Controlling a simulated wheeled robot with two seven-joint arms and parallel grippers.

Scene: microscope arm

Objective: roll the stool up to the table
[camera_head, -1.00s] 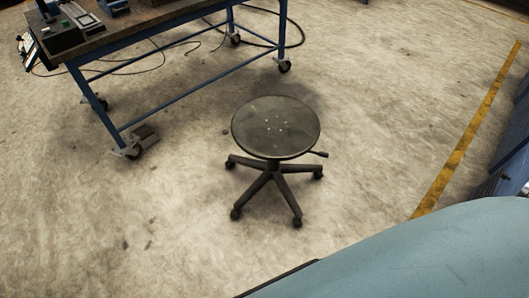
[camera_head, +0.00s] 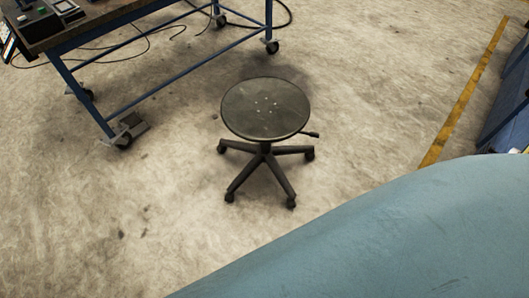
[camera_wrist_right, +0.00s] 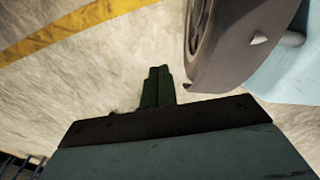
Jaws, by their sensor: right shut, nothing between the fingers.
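The stool (camera_head: 266,108) has a round dark seat and a five-legged base on castors. It stands upright on the floor in the middle of the head view, with a small lever at its right side. The table (camera_head: 150,15) with a blue frame on castors stands at the upper left, with a floor gap between it and the stool. My right gripper (camera_wrist_right: 157,72) shows in the right wrist view, its fingers together with nothing between them, above bare floor. It does not show in the head view. My left gripper is not in view.
A yellow floor line (camera_head: 465,95) runs along the right, beside blue equipment (camera_head: 505,95) at the right edge. Black devices (camera_head: 35,20) sit on the table. A cable (camera_head: 120,55) lies on the floor under the table.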

